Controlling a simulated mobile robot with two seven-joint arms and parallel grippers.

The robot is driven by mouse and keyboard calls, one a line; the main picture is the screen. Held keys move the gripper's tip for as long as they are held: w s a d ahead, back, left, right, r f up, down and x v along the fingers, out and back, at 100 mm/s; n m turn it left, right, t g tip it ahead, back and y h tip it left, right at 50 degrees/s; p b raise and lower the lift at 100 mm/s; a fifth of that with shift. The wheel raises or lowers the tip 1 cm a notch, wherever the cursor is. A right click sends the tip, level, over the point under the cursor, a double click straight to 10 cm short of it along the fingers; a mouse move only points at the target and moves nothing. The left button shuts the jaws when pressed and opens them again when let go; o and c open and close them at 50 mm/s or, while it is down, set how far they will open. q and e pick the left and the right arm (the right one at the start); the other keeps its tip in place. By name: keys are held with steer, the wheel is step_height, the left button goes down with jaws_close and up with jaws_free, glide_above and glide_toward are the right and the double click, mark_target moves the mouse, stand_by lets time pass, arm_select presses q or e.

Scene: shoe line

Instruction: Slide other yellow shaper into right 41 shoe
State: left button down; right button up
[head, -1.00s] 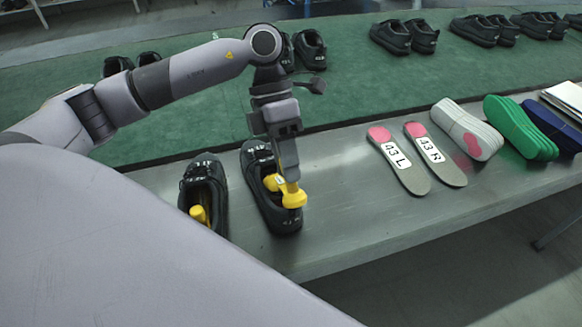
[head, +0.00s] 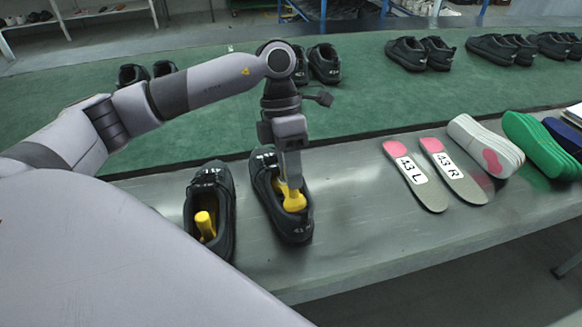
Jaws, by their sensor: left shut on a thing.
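The right black shoe (head: 293,229), with a 41 mark at its heel, stands on the metal bench. My left gripper (head: 290,184) comes down over its opening and is shut on a yellow shaper (head: 294,202). The shaper sits low in the shoe's opening; its front part is hidden by the gripper and the shoe. The other black shoe (head: 222,236) stands to the left with a yellow shaper (head: 205,224) inside it. My right gripper is not in view.
Insoles marked 43 L (head: 415,176) and 43 R (head: 454,171) lie on the bench (head: 360,230) to the right. White (head: 485,145) and green (head: 540,144) insole stacks lie farther right. Several black shoes stand on the green belt (head: 380,110) behind.

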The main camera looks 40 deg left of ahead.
arm_select(q)
steer(key=shift+s+d+f+t+y+b, duration=0.15)
steer(key=shift+f+t+y+b, duration=0.15)
steer(key=shift+f+y+b, duration=0.25)
steer(key=shift+s+d+f+t+y+b, duration=0.15)
steer(key=shift+f+t+y+b, duration=0.2)
steer(key=shift+f, duration=0.65)
steer(key=shift+d+f+t+y+b, duration=0.1)
steer(key=shift+f+t+y+b, duration=0.2)
steer(key=shift+b, duration=0.25)
steer(key=c, duration=0.8)
jaws_free()
steer(key=shift+c, duration=0.2)
steer(key=shift+r+p, duration=0.9)
steer(key=shift+r, duration=0.55)
